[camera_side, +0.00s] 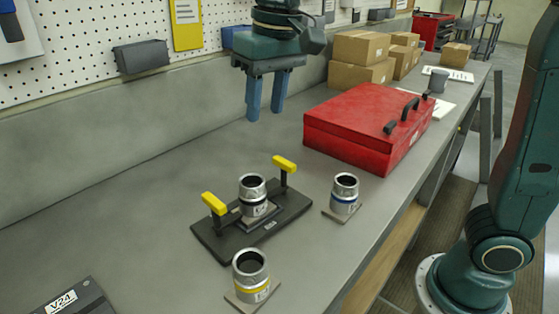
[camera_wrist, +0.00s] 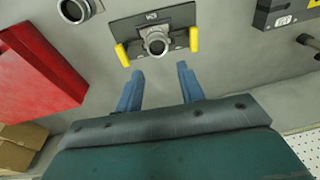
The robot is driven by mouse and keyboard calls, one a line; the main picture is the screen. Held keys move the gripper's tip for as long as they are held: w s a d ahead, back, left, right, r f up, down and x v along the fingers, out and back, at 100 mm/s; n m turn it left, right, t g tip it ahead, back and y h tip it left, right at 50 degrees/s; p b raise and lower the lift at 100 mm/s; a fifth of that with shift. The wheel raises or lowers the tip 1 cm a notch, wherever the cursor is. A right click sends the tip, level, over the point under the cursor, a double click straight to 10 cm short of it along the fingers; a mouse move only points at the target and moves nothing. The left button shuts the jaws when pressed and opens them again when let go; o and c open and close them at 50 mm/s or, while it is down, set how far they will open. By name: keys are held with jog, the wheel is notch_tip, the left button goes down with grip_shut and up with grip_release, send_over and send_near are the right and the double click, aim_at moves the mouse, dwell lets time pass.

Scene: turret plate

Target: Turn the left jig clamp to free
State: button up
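A black jig plate (camera_side: 222,245) lies on the bench with a grey metal cylinder (camera_side: 252,196) upright at its middle. Two yellow clamp handles stand on posts at its ends: the left one (camera_side: 213,203) and the right one (camera_side: 285,164). Both bars lie across the plate's long side. The wrist view looks from the opposite side, so the left handle (camera_wrist: 194,38) shows at right and the other (camera_wrist: 122,55) at left. My gripper (camera_side: 265,114) is open and empty, above the bench behind the jig, apart from both handles. Its blue fingers also show in the wrist view (camera_wrist: 160,72).
Cylinders with a blue band (camera_side: 345,194) and a yellow band (camera_side: 251,275) stand on small plates near the jig. A red toolbox (camera_side: 350,135) is to the right, a dark box marked V24 (camera_side: 85,300) at front left. The bench behind and left of the jig is clear.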

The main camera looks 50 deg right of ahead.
jog(key=g, duration=0.2)
send_over(213, 200)
notch_tip(213, 200, down, 3)
jog(key=shift+r, duration=0.15)
notch_tip(213, 200, down, 14)
jog(key=shift+r, duration=0.1)
dwell(0.5)
grip_shut()
